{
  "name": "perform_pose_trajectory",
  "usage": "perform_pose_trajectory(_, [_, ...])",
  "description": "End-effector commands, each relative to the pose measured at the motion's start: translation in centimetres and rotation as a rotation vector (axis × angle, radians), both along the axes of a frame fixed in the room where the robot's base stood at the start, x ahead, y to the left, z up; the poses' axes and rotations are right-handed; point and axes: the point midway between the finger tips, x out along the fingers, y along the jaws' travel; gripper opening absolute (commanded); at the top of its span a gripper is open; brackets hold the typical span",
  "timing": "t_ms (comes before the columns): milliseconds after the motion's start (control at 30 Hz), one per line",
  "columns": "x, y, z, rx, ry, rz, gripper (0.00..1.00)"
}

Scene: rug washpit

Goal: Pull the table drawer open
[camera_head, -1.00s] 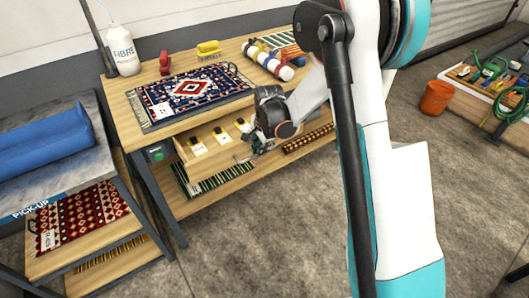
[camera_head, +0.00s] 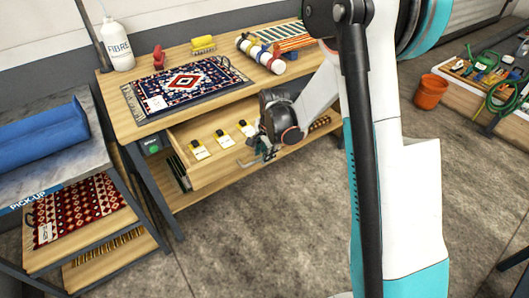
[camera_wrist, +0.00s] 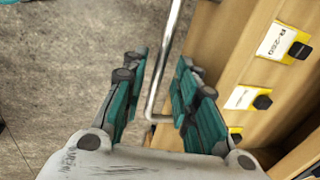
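The wooden table (camera_head: 135,118) has a drawer (camera_head: 190,172) that stands partly open, its inside showing. Labelled cards with yellow and black parts (camera_head: 201,149) lie in it; they also show in the wrist view (camera_wrist: 275,42). My gripper (camera_head: 262,155) is at the drawer's front, by the metal handle (camera_head: 246,164). In the wrist view, the handle bar (camera_wrist: 166,60) runs between the two teal fingers of my gripper (camera_wrist: 160,78). The fingers are apart, with visible gaps beside the bar. Whether a finger touches the bar is unclear.
A patterned rug (camera_head: 186,84), a white bottle (camera_head: 118,45) and a striped roll (camera_head: 260,53) are on the tabletop. An orange bucket (camera_head: 430,92) is at right. The floor in front is clear.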

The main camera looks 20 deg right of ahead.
Motion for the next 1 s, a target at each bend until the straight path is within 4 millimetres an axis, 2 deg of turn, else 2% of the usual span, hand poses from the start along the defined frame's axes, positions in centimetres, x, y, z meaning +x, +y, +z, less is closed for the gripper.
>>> perform_pose_trajectory(267, [0.0, 0.0, 0.0, 0.000, 0.000, 0.000, 0.30])
perform_pose_trajectory(433, [-0.2, -0.1, 1.0, 0.000, 0.000, 0.000, 0.30])
perform_pose_trajectory(1000, [-1.9, -0.6, 10.4, 0.000, 0.000, 0.000, 0.30])
